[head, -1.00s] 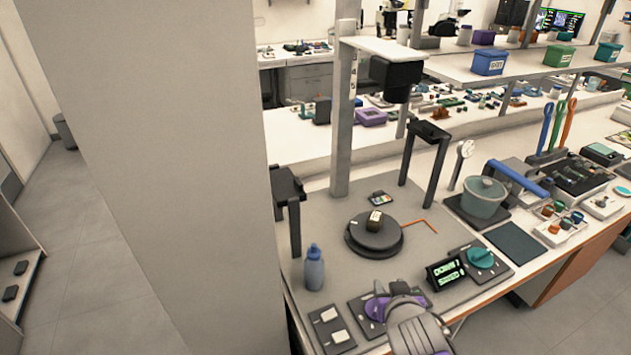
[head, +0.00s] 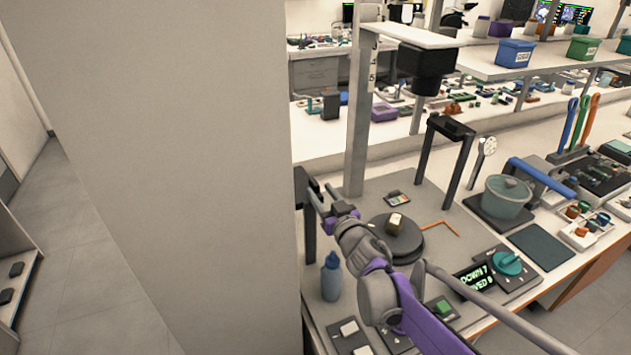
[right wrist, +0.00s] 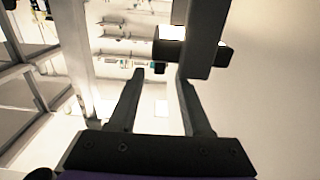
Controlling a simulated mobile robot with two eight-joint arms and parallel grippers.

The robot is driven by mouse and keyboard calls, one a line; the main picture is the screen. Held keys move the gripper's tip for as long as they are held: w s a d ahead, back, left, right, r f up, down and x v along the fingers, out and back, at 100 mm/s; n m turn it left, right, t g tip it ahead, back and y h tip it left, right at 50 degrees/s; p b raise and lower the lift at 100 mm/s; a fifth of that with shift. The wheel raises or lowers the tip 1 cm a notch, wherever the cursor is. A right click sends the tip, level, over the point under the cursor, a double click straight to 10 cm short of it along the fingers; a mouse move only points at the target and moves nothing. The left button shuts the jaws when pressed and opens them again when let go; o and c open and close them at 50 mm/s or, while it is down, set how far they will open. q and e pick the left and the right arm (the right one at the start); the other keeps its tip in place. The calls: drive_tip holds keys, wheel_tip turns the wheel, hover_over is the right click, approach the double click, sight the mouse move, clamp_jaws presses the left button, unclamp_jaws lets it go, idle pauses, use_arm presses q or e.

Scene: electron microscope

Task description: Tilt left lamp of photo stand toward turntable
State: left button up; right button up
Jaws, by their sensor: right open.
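The left lamp (head: 301,187) of the photo stand is a black head on a black post at the bench's left side. The pale pillar cuts off its left part. The round dark turntable (head: 409,243) carries a small block (head: 395,222), and my right arm hides part of it. My right gripper (head: 318,202) is open at the lamp's right side, between lamp and stand column. In the right wrist view its fingers (right wrist: 160,85) are apart, with a dark bar (right wrist: 204,38) by the right-hand finger; I cannot tell if they touch. My left gripper is not in view.
The photo stand's column (head: 360,120) rises behind the gripper. The right lamp (head: 450,128) stands beyond the turntable. A blue bottle (head: 331,277) stands close to my right arm. A large pale pillar (head: 200,150) blocks the left of the view.

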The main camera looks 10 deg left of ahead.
sight(318, 187)
drive_tip(key=x, duration=0.5)
drive_tip(key=shift+w+p, duration=0.1)
drive_tip(key=shift+p, duration=0.2)
clamp_jaws()
